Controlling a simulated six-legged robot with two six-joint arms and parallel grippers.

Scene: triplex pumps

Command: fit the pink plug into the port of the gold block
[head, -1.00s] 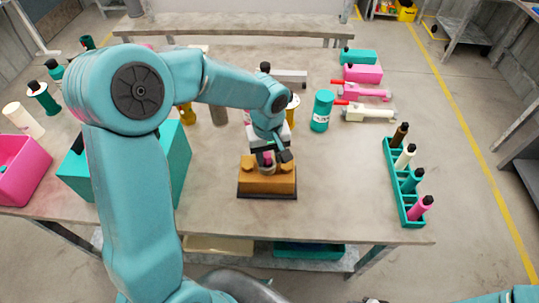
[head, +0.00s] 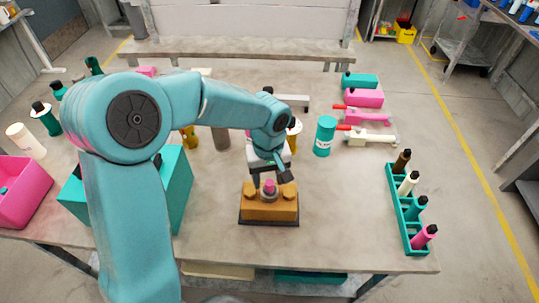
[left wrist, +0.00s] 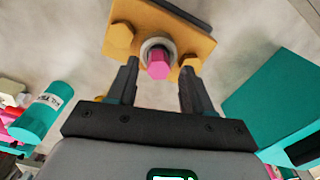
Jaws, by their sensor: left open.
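The gold block (head: 256,210) stands on a dark base near the table's front edge; it also shows in the left wrist view (left wrist: 192,38). The pink plug (head: 269,185) sits upright in the grey ringed port on top of the block, with its pink end showing. In the left wrist view the plug (left wrist: 158,66) is inside the ring; how deep it sits is hidden. My left gripper (head: 270,175) is open just behind and above the plug, its fingers apart on either side and not touching it. My right gripper is out of view.
A teal rack (head: 408,236) with several bottles stands to the right. A teal box (head: 172,190) and a pink bin (head: 22,192) are on the left. A teal canister (head: 325,136) stands behind the block to the right. The table between block and rack is clear.

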